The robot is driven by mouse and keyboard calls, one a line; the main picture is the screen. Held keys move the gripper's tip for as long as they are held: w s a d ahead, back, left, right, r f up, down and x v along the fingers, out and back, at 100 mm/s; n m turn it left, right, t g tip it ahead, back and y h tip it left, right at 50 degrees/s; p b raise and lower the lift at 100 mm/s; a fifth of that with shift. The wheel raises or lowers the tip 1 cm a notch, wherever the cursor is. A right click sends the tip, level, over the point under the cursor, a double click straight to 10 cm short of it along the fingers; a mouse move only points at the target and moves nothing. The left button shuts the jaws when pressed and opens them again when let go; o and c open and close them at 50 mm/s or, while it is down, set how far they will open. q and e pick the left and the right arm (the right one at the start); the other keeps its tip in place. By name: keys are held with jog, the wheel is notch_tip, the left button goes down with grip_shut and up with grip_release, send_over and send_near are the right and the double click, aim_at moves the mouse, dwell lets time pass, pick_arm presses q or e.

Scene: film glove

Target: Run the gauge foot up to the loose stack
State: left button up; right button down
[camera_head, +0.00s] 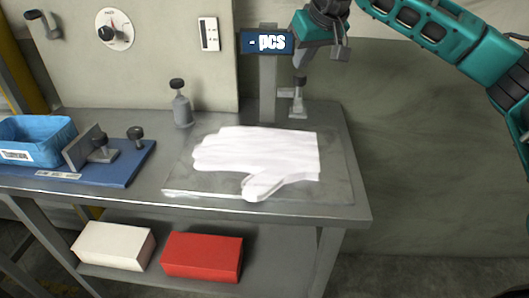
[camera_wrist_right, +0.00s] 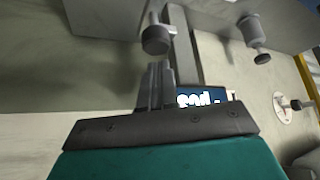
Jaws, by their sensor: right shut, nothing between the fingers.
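The stack of white gloves (camera_head: 258,158) lies flat on a thin clear plate (camera_head: 335,178) on the bench. The gauge's grey post (camera_head: 267,88) stands behind it with a blue display (camera_head: 265,42) reading "- pcs". The gauge foot (camera_head: 298,112) is at the far right of the stack, apart from it, under a dark knob (camera_head: 299,81). My right gripper (camera_head: 300,66) is shut and empty, pointing down just above that knob. In the right wrist view its fingers (camera_wrist_right: 157,70) point at the knob (camera_wrist_right: 155,38); contact is unclear. My left gripper is not in view.
A grey weight-like piece with a knob (camera_head: 181,104) stands left of the post. A blue board (camera_head: 120,172) with a clamp and a blue bin (camera_head: 38,140) lie at left. White (camera_head: 113,246) and red (camera_head: 202,257) boxes sit on the lower shelf. The right side is open.

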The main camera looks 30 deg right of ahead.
aim_at(302, 76)
jog(key=shift+f, duration=0.15)
jog(key=shift+f+b, duration=0.65)
jog(key=shift+f, duration=0.25)
jog(key=shift+f+b, duration=0.35)
jog(key=shift+f, duration=0.3)
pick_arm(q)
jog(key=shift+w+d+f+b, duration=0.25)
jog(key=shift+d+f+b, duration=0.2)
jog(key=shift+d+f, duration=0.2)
pick_arm(e)
jog(key=shift+f, duration=0.75)
pick_arm(q)
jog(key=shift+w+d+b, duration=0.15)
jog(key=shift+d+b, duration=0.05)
jog(key=shift+b, duration=0.25)
pick_arm(e)
jog(key=shift+f, duration=0.75)
jog(key=shift+f+b, duration=0.3)
jog(key=shift+f, duration=0.2)
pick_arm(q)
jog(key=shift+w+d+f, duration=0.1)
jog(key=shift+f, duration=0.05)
pick_arm(e)
jog(key=shift+f, duration=0.1)
